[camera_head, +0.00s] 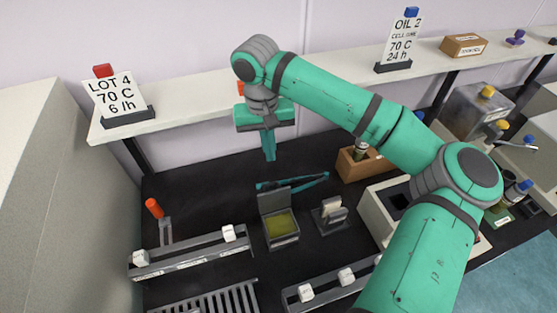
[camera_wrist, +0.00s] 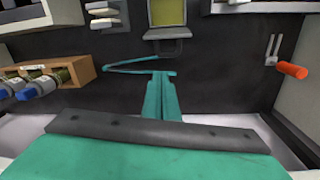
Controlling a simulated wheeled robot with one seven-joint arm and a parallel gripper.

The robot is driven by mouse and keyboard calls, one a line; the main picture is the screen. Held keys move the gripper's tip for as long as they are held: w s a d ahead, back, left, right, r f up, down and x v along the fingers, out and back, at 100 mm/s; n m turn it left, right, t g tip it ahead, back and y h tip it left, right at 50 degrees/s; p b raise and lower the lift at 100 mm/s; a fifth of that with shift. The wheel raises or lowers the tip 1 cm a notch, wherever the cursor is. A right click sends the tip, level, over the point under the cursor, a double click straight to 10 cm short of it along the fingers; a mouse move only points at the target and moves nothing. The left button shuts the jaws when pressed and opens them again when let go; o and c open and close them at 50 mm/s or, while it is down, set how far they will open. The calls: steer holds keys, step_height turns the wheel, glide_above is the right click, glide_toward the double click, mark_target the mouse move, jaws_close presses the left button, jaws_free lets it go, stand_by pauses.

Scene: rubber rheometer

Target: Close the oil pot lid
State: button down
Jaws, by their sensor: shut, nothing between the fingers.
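The oil pot (camera_head: 283,240) is a small square grey pot with yellow-green oil in it, at the middle of the black bench. Its grey lid (camera_head: 274,200) stands raised at the pot's back edge, so the pot is open. In the wrist view the pot (camera_wrist: 186,15) is at the top centre, with the lid (camera_wrist: 167,33) on its near side. My gripper (camera_head: 269,158) points down above the bench, behind the lid and apart from it. Its fingers (camera_wrist: 161,74) are together and hold nothing.
Teal tweezers (camera_head: 310,182) lie behind the pot. A small grey stand with white pieces (camera_head: 331,213) is right of it. A wooden vial rack (camera_head: 352,166) is farther right. Grey rails (camera_head: 190,255) lie front left. A shelf (camera_head: 210,110) runs behind my gripper.

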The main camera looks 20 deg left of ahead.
mark_target(272, 194)
step_height(272, 194, down, 10)
steer(key=shift+w+d, duration=0.25)
steer(key=shift+d, duration=0.2)
steer(key=shift+d, duration=0.1)
stand_by(0.3)
